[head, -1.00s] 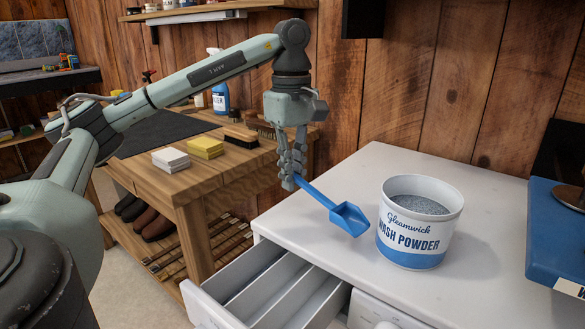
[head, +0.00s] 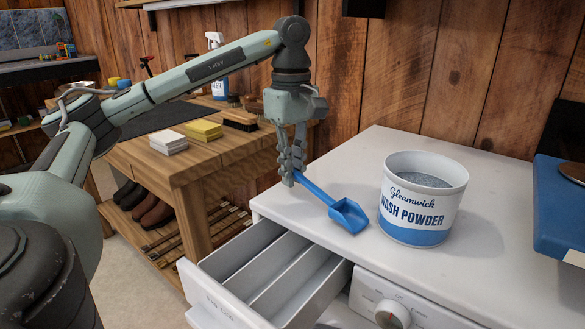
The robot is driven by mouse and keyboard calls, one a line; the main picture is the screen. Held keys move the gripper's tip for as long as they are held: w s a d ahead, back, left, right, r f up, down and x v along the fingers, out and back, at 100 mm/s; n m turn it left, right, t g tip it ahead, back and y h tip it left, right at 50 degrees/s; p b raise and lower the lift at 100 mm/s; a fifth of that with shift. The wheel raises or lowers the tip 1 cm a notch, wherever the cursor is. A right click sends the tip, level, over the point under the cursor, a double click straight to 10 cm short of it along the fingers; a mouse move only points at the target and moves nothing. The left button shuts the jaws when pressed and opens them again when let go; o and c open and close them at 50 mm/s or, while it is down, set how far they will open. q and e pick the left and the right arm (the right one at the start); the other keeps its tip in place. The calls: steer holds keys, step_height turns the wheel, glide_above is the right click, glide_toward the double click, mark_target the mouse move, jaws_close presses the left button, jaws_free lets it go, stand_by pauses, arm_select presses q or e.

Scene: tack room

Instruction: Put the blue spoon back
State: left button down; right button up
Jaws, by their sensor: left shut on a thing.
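The blue spoon (head: 347,214) is a scoop with a square bowl and a straight handle. My left gripper (head: 289,177) points down and is shut on the end of its handle, at the left edge of the white machine top (head: 440,280). The bowl hangs to the lower right, close to the left side of the wash powder tub (head: 412,236). I cannot tell whether the bowl touches the machine top. The tub is white and blue, open, and filled with grey powder (head: 424,182). My right gripper is not in view.
An open drawer (head: 232,249) with several compartments sticks out at the machine's front left, beside a dial (head: 392,314). A wooden bench (head: 150,162) with sponges (head: 203,130), brushes and a spray bottle (head: 218,85) stands behind left. A blue object (head: 560,220) lies at the right edge.

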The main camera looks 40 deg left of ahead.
arm_select(q)
steer(key=c, duration=1.5)
jaws_free()
steer(key=shift+c, duration=0.2)
step_height(320, 180, up, 12)
steer(key=shift+a, duration=0.1)
step_height(320, 180, up, 8)
steer(key=p, duration=0.3)
steer(key=shift+p, duration=0.3)
